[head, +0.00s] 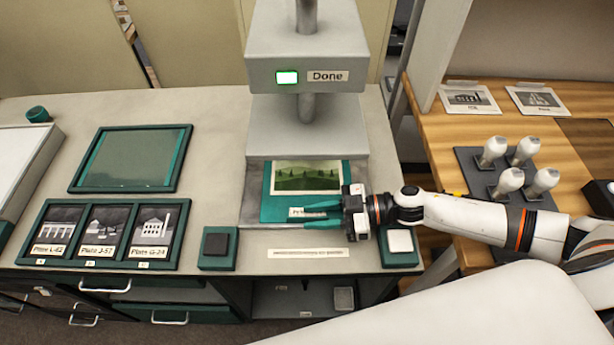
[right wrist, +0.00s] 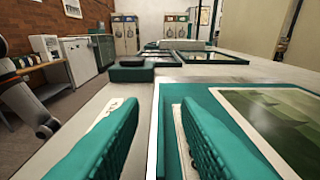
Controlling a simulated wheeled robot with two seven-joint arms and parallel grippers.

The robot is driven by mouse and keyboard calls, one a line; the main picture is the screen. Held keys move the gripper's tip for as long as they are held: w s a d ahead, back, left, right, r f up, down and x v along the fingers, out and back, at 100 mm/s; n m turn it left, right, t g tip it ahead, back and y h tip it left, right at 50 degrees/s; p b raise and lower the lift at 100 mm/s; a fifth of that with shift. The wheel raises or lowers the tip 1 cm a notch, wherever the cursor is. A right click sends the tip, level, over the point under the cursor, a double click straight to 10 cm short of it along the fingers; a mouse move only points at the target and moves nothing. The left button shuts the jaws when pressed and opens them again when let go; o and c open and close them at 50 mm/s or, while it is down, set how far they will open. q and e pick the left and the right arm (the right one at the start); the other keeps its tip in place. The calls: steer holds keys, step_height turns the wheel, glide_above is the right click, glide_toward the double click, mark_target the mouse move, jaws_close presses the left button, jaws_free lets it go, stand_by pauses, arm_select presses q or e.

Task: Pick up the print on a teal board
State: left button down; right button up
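The print on a teal board (head: 306,176) lies flat on the stand under the grey press head, below a lit "Done" sign. It has a green landscape with trees and a small label on its front strip, partly covered by my fingers. In the right wrist view the teal board (right wrist: 240,125) fills the right side. My right gripper (head: 308,214) is at the board's front right, its teal fingers pointing left. In the right wrist view its fingers (right wrist: 155,102) stand apart, with the board's edge showing between them. Whether they touch it I cannot tell. My left gripper is not in view.
The press column (head: 307,109) and head (head: 307,45) stand over the print. A dark button (head: 216,245) and a white button (head: 400,241) flank the front. An empty teal tray (head: 131,158) and a rack of plates (head: 105,233) are left. Several white-handled tools (head: 510,180) stand right.

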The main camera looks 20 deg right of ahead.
steer(key=shift+w+a, duration=0.1)
steer(key=shift+a, duration=0.15)
jaws_close()
steer(key=shift+r, duration=0.1)
